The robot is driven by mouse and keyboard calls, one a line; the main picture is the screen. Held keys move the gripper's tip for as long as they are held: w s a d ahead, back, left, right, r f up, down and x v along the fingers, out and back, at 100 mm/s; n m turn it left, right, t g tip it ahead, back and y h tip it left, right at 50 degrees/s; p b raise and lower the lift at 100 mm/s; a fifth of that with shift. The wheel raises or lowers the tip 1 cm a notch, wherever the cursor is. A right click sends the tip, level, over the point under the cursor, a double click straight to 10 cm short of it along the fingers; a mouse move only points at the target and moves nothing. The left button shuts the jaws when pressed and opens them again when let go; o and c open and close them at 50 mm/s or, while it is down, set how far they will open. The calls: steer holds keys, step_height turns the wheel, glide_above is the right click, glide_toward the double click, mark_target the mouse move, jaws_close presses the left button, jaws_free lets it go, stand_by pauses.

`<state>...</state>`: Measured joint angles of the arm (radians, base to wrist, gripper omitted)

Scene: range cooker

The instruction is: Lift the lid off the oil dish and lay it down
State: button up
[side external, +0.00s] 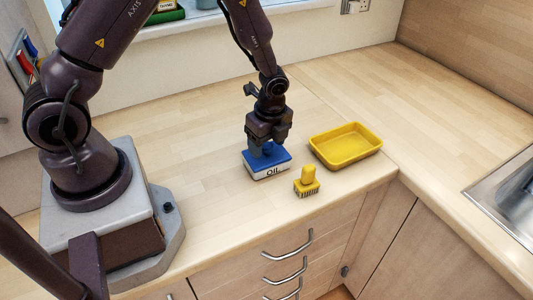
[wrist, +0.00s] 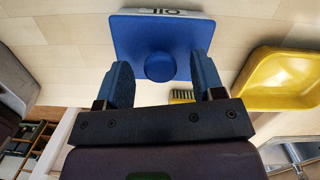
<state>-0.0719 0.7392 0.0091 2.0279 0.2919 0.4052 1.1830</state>
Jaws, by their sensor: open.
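The oil dish (side external: 268,172) is a small white box with "OIL" on its front, standing on the wooden counter. Its blue lid (side external: 282,158) sits on top of it. In the wrist view the blue lid (wrist: 135,40) has a round blue knob (wrist: 160,67) at its middle. My gripper (side external: 266,149) is directly over the lid, pointing down, with its fingers at about knob height in the side view. In the wrist view my gripper (wrist: 162,78) is open, one finger to each side of the knob, with gaps between. The fingers partly hide the knob in the side view.
A yellow brush (side external: 307,183) stands just right of the dish, near the counter's front edge. A yellow tray (side external: 345,146) lies to the right and is empty. A sink (side external: 505,195) is at far right. The counter (side external: 195,165) left of the dish is clear.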

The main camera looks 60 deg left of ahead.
steer(key=shift+f, duration=0.55)
steer(key=c, duration=1)
